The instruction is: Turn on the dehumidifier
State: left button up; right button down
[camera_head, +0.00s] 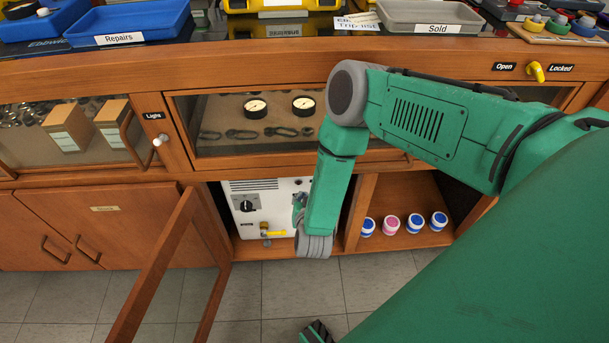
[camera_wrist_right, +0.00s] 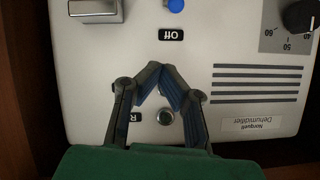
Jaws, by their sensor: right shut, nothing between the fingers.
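The dehumidifier (camera_head: 272,188), a white box with a black dial (camera_head: 245,203), stands in the open lower cabinet. In the head view my forearm mostly hides this gripper. My left gripper does not show.
An open wooden door frame (camera_head: 160,265) swings out left of the dehumidifier. Several small jars (camera_head: 391,225) stand in the compartment to its right. A glass-fronted drawer (camera_head: 255,125) lies above. Trays (camera_head: 130,22) and tools crowd the counter top.

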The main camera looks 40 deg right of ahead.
jog(key=f+b, duration=0.1)
jog(key=f, duration=0.1)
jog(key=w+f+b, duration=0.1)
jog(key=f, duration=0.1)
jog(key=shift+w+a+f, duration=0.15)
jog(key=shift+a+f, duration=0.05)
jog(key=shift+f, duration=0.15)
jog(key=shift+s+a+f, duration=0.2)
jog(key=shift+s+f, duration=0.1)
dwell(0.5)
jog(key=shift+s+a+f+b, duration=0.15)
jog(key=shift+s+f+b, duration=0.1)
jog(key=shift+f, duration=0.35)
jog(key=shift+s+a+f+b, duration=0.1)
jog(key=shift+s+f+b, duration=0.1)
jog(key=shift+f, duration=0.4)
jog(key=shift+r, duration=0.15)
